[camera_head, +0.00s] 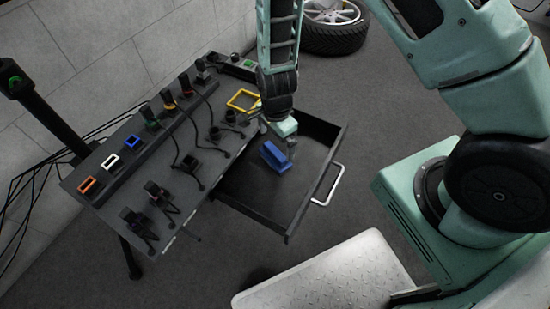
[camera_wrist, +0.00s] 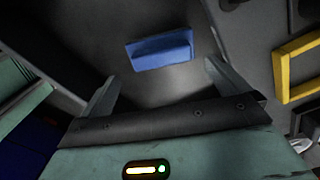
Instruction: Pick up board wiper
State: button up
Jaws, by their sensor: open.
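The board wiper (camera_head: 274,157) is a blue block lying in the open black drawer (camera_head: 246,198). In the wrist view the wiper (camera_wrist: 160,50) lies on the drawer floor, a little beyond my fingertips and roughly between their lines. My gripper (camera_head: 289,143) is over the drawer, just above and right of the wiper in the head view. In the wrist view my gripper (camera_wrist: 160,82) has its two fingers spread wide with nothing between them. The fingers do not appear to touch the wiper. The wiper's far underside is hidden.
A dark bench (camera_head: 110,197) bears black plugs, cables and coloured frames, among them a yellow frame (camera_head: 242,100) beside the drawer. The drawer's walls and pale handle (camera_head: 329,187) border the space around the wiper. A wheel (camera_head: 332,22) lies on the floor behind.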

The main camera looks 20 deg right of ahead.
aim_at(275, 151)
jog(key=shift+w+a+f+b, duration=0.1)
jog(key=shift+f+b, duration=0.8)
jog(key=shift+f, duration=1.85)
jog(key=c, duration=1)
jog(key=shift+r, duration=0.2)
notch_tip(275, 151, up, 18)
jog(key=p, duration=0.5)
jog(key=shift+f, duration=0.15)
jog(key=shift+o, duration=0.9)
